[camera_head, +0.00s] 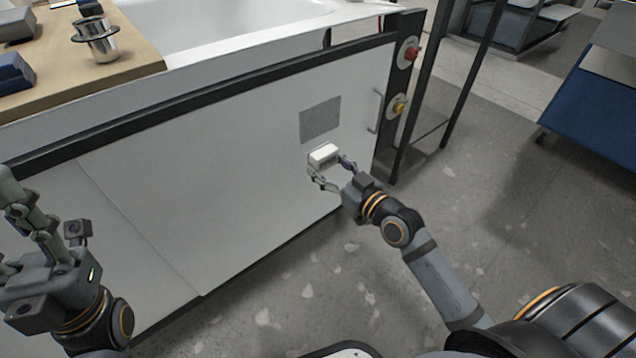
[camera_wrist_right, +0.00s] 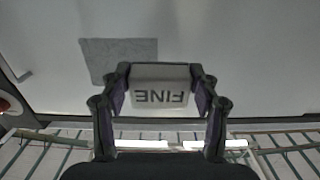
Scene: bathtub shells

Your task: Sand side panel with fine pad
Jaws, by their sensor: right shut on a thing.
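My right gripper (camera_head: 332,174) is shut on the fine pad (camera_head: 323,154), a small pale block. In the right wrist view the fine pad (camera_wrist_right: 160,90) reads "FINE", upside down, between the fingers of the right gripper (camera_wrist_right: 160,100). The side panel (camera_head: 215,165) is the large white upright face below the tub. A grey rectangular patch (camera_head: 320,120) is on it, just above the pad in the head view. The patch also shows in the right wrist view (camera_wrist_right: 112,58), partly behind the pad. Whether the pad touches the panel is unclear. My left gripper (camera_head: 30,225) is at the lower left, fingers apart and empty.
A vertical handle (camera_head: 375,110) is right of the patch. Red (camera_head: 410,53) and yellow (camera_head: 398,106) buttons sit on the dark end post.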

